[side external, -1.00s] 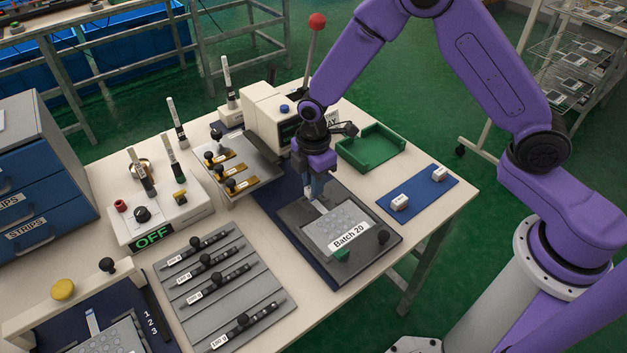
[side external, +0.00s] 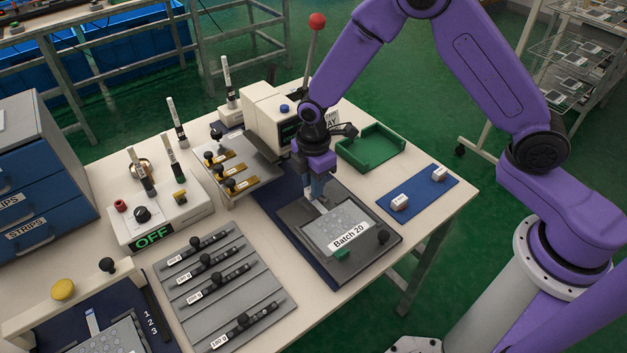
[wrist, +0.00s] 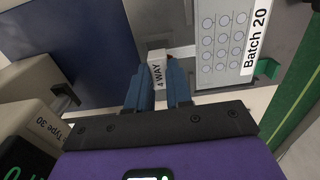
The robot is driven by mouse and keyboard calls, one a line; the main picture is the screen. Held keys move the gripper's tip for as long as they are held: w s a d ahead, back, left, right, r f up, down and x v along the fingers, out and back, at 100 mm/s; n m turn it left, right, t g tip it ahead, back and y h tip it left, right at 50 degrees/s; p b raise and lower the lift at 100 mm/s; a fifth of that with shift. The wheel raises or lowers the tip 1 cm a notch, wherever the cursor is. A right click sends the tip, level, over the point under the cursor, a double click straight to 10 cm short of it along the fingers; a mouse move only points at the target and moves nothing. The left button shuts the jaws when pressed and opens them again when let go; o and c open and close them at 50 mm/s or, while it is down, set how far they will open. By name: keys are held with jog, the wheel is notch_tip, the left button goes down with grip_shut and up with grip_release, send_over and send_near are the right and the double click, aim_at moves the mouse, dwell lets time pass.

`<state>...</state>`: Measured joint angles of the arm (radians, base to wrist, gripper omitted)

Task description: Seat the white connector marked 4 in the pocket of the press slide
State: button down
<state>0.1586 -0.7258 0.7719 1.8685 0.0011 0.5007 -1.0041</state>
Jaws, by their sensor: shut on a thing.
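My gripper (side external: 317,190) points down over the back part of the grey press slide (side external: 364,215). In the wrist view my gripper (wrist: 158,88) has its blue fingers shut on a white connector (wrist: 157,70) marked "4 WAY". The slide (wrist: 160,22) lies beyond the connector there, with the grey keypad film (wrist: 221,40) labelled "Batch 20" to the right. In the side view the connector shows only as a small pale bit at the fingertips. The pocket is hidden around the connector and fingers. I cannot tell whether the connector is seated in it.
Two more white connectors (side external: 399,201) lie on a blue mat (side external: 425,194) at the right. A green tray (side external: 371,150) stands behind. The press (side external: 270,110) with its red-knobbed lever (side external: 317,21) is close behind my gripper. Weighted bars (side external: 213,270) lie at the left.

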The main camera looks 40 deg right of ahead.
jog(key=shift+f, duration=1.1)
jog(key=c, duration=0.9)
grip_release()
jog(key=shift+c, duration=0.2)
jog(key=shift+r, duration=0.1)
notch_tip(320, 180, up, 17)
jog(key=shift+r, duration=0.15)
jog(key=s+d+r+m, duration=0.1)
jog(key=s+d, duration=0.3)
jog(key=s, duration=0.5)
jog(key=s+d+r+m, duration=0.1)
jog(key=s+d, duration=0.3)
jog(key=s, duration=0.6)
jog(key=s+d+r+m, duration=0.1)
jog(key=s+d+m, duration=0.2)
jog(key=s, duration=0.6)
jog(key=shift+s+d, duration=0.25)
jog(key=shift+d, duration=0.6)
